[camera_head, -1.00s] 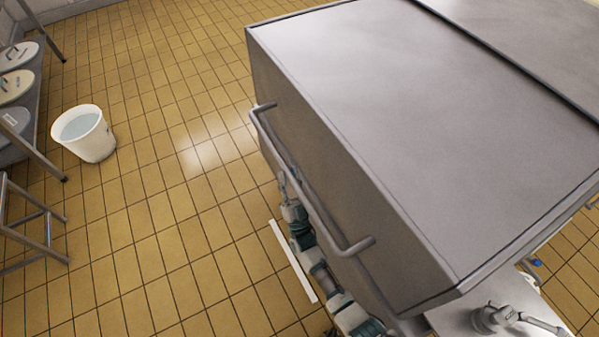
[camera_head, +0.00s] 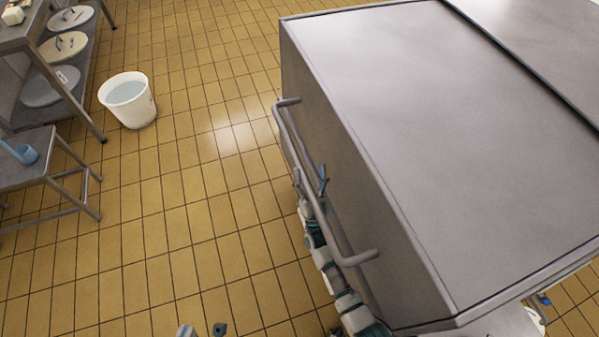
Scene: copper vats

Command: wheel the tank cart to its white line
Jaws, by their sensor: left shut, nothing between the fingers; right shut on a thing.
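The tank cart (camera_head: 460,120) is a large grey metal box filling the right half of the view. Its tubular handle (camera_head: 345,258) runs along its left side. My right gripper (camera_head: 310,185) is shut on the handle bar, one finger on each side, with its arm coming up from below. My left gripper (camera_head: 203,331) barely shows at the bottom edge, over the floor, apart from the cart and empty; most of it is cut off. No white line shows now; the cart and my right arm cover the floor there.
A white bucket of water (camera_head: 128,100) stands on the yellow tiles (camera_head: 190,220) at the upper left. A metal rack (camera_head: 85,105) with round lids and a low stool (camera_head: 45,165) with a blue dipper stand at the left edge. The floor between them and the cart is clear.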

